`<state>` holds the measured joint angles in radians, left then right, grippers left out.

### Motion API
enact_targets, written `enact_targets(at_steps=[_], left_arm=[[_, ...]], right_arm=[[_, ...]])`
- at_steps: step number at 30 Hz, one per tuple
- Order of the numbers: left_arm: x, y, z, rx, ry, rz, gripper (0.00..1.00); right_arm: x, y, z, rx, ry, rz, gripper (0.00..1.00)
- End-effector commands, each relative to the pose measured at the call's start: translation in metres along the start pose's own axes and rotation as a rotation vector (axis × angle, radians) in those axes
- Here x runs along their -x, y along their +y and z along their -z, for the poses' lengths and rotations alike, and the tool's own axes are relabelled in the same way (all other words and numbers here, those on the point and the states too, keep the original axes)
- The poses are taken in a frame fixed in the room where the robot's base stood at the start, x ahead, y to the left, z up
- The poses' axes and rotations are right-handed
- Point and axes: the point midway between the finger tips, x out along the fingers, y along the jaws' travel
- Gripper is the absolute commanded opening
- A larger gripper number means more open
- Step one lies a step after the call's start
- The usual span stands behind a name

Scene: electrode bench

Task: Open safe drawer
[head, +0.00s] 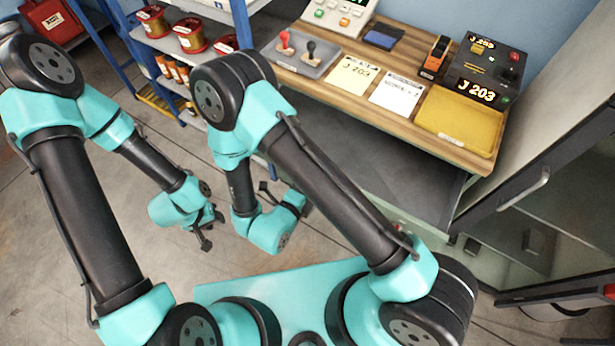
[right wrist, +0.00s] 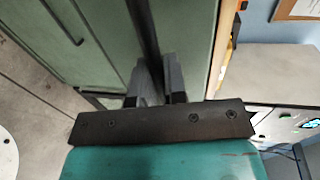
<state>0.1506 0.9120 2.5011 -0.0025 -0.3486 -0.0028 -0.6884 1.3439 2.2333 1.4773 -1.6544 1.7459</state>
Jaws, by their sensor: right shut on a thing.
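My right gripper shows in the right wrist view (right wrist: 160,80), its two grey fingers shut on a dark upright bar (right wrist: 147,30) in front of green panels (right wrist: 186,35). I cannot tell whether this bar is the safe drawer's handle. In the head view the right gripper (head: 286,196) is small, below the bench's front edge, and its fingertips are not clear. My left gripper (head: 208,231) is open and empty above the floor, left of the right one. No safe drawer can be made out for certain.
The wooden bench (head: 455,148) carries a yellow tray (head: 455,122), papers, a stamp tray (head: 300,62) and a J 203 device (head: 485,68). A grey-green cabinet with a handle (head: 525,188) stands at the right. Shelves with copper spools (head: 190,38) stand behind. The left floor is clear.

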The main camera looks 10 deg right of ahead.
Motion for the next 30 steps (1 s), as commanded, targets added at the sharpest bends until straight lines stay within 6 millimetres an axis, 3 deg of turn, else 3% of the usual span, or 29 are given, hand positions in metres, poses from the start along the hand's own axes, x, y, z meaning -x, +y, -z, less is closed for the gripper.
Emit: enact_targets(at_steps=[7,8,15,30], left_arm=[[-0.0002,0.0002,0.0001,-0.001,0.000,0.000,0.38],[-0.0002,0.0002,0.0001,-0.001,0.000,0.000,0.38],[-0.0002,0.0002,0.0001,-0.001,0.000,0.000,0.38],[-0.0001,0.0001,0.0000,0.000,0.000,0.000,0.38]], right_arm=[[-0.0003,0.0003,-0.0016,-0.002,-0.005,-0.001,0.00],[-0.0003,0.0003,-0.0016,-0.002,-0.005,-0.001,0.15],[-0.0004,0.0000,-0.0011,-0.001,-0.003,0.000,0.36],[-0.0025,-0.0006,-0.0029,-0.001,-0.007,0.000,0.36]])
